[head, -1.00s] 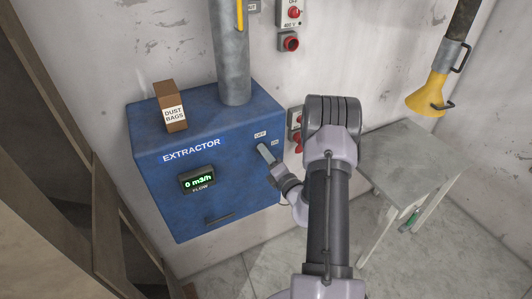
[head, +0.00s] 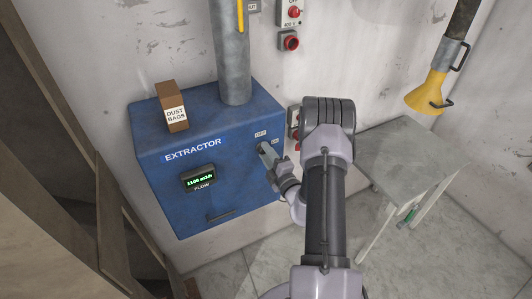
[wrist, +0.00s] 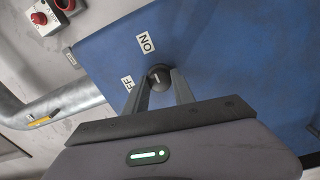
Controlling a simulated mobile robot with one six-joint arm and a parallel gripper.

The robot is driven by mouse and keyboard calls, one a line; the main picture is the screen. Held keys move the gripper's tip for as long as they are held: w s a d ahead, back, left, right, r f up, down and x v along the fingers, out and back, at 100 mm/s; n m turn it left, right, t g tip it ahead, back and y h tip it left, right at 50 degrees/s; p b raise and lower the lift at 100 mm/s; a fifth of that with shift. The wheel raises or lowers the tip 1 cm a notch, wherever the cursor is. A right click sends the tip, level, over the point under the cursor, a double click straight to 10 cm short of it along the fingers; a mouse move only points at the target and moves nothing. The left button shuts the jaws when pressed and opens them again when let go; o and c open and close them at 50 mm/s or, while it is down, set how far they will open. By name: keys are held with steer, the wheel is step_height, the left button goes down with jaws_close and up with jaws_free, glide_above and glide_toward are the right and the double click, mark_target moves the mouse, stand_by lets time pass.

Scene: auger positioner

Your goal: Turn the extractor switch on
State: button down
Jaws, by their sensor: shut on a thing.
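The extractor (head: 230,178) is a blue box on the wall with a white EXTRACTOR label. Its flow display (head: 199,180) is lit green and appears to read 1100 m3/h. The extractor switch (wrist: 159,76) is a round dark knob with a pale mark, between the ON label (wrist: 146,42) and the OFF label, which is partly hidden by a finger. My gripper (wrist: 160,84) is shut on the knob, one finger on each side. In the head view my gripper (head: 265,150) is at the right of the box front, and the knob is hidden there.
A dust bags box (head: 172,106) stands on top of the extractor, near a grey pipe (head: 232,60). Red wall switches (head: 290,40) are above. A grey table (head: 408,150) and a yellow nozzle (head: 427,92) are at the right. Wooden beams (head: 85,200) stand at the left.

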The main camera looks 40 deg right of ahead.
stand_by(0.4)
steer(key=c, duration=1.1)
jaws_free()
steer(key=shift+o, duration=0.2)
steer(key=shift+s, duration=0.1)
steer(key=b+v, duration=0.5)
steer(key=v, duration=1.2)
steer(key=shift+s, duration=0.2)
steer(key=shift+a, duration=0.1)
